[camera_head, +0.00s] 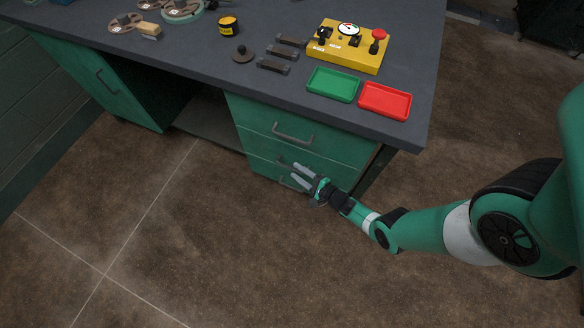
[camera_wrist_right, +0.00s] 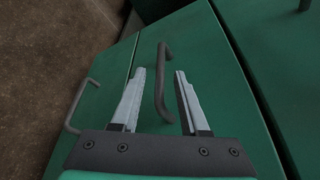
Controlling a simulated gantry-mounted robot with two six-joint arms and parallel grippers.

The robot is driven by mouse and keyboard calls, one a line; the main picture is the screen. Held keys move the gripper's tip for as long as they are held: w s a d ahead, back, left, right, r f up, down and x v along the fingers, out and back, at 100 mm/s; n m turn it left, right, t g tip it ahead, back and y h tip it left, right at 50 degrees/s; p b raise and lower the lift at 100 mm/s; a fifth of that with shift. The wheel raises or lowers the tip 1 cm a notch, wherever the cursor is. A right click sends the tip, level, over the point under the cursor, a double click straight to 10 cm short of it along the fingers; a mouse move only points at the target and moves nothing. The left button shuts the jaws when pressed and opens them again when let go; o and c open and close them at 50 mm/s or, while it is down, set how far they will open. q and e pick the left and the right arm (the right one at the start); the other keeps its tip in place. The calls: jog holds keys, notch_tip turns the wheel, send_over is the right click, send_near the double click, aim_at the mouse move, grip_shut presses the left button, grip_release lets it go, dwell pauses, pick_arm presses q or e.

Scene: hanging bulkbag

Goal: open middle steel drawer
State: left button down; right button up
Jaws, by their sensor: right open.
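The green steel drawer stack hangs under the right half of the workbench. Its middle drawer (camera_head: 258,152) looks shut, and its dark bar handle (camera_head: 282,162) is partly hidden by my right gripper (camera_head: 295,172). In the right wrist view the middle drawer front (camera_wrist_right: 222,85) fills the centre. Its handle (camera_wrist_right: 163,65) lies between the two spread fingers of my right gripper (camera_wrist_right: 160,76). Gaps show on both sides of the handle, so the gripper is open and not clamped on it. My left gripper is not in view.
The top drawer handle (camera_head: 293,134) is above, and the bottom drawer handle (camera_wrist_right: 80,106) shows at left in the wrist view. The grey benchtop (camera_head: 200,55) holds a yellow control box (camera_head: 345,52), a green tray (camera_head: 333,84) and a red tray (camera_head: 385,100). The floor in front is clear.

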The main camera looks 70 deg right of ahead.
aim_at(292, 168)
jog(key=b+x, duration=0.1)
jog(key=x, duration=0.2)
jog(key=shift+w+d, duration=0.1)
jog(key=shift+w, duration=0.2)
jog(key=shift+s, duration=0.1)
grip_shut()
dwell(1.1)
